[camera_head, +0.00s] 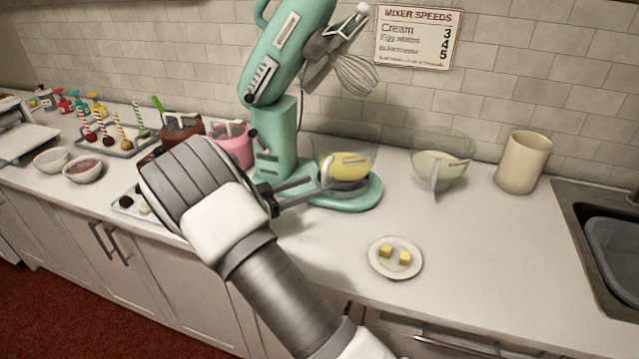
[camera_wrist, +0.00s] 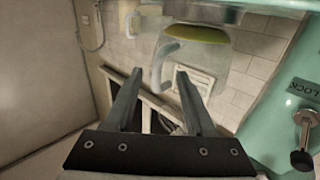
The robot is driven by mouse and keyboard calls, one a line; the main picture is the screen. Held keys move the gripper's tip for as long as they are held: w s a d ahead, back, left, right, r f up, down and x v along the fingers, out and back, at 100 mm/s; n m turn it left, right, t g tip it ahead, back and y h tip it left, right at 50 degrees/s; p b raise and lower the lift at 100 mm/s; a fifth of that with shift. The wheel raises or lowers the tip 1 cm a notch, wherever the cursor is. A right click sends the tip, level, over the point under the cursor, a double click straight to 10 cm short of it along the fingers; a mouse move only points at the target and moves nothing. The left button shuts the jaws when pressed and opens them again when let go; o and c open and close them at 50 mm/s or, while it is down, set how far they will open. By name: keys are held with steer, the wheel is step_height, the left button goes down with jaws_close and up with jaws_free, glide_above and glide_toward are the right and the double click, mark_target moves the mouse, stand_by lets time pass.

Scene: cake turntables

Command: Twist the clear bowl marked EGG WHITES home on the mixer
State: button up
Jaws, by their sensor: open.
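The teal mixer (camera_head: 275,140) stands on the counter with its head tilted up and whisk raised. A clear bowl (camera_head: 358,160) with yellow contents sits on its base; I cannot read a label on it. In the wrist view, the bowl (camera_wrist: 225,62) is upper centre, its pale handle (camera_wrist: 160,62) showing between my fingertips. My gripper (camera_head: 318,188) is open beside that handle; I cannot tell whether they touch. A second clear bowl (camera_head: 425,147), with pale contents and a small unreadable label, stands on the counter right of the mixer.
A plate (camera_head: 377,268) with two yellow cubes lies in front. A cream canister (camera_head: 523,162) and a sink (camera_head: 610,240) are at right. A pink pot (camera_head: 233,148), cake pops and small bowls crowd the left. The wrist view shows a lock lever (camera_wrist: 303,135) on the mixer.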

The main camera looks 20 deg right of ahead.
steer(key=v, duration=1.3)
steer(key=w+d+r+n+t+y, duration=0.35)
steer(key=w+r+t+y, duration=0.4)
steer(key=w+r, duration=0.5)
steer(key=s+r+n+t+y, duration=0.3)
steer(key=s+r+n+y, duration=0.15)
steer(key=r+y, duration=0.55)
steer(key=s+r+n+g+y, duration=0.1)
steer(key=s+n+g+y, duration=0.35)
steer(key=s, duration=1.05)
steer(key=s+d+f+n+g+h, duration=0.1)
steer(key=s+d+f, duration=0.2)
steer(key=s, duration=0.4)
steer(key=s+d+f+g+h, duration=0.2)
steer(key=s+d+f, duration=0.1)
steer(key=s, duration=0.4)
steer(key=s+d+f+n+g+h+p, duration=0.1)
steer(key=s+d+f, duration=0.2)
steer(key=s, duration=0.4)
steer(key=shift+s+d+n+g+h, duration=0.2)
steer(key=shift+d+n+g+h, duration=0.1)
steer(key=shift+n+g, duration=0.1)
steer(key=shift+a, duration=0.1)
steer(key=shift+c, duration=0.2)
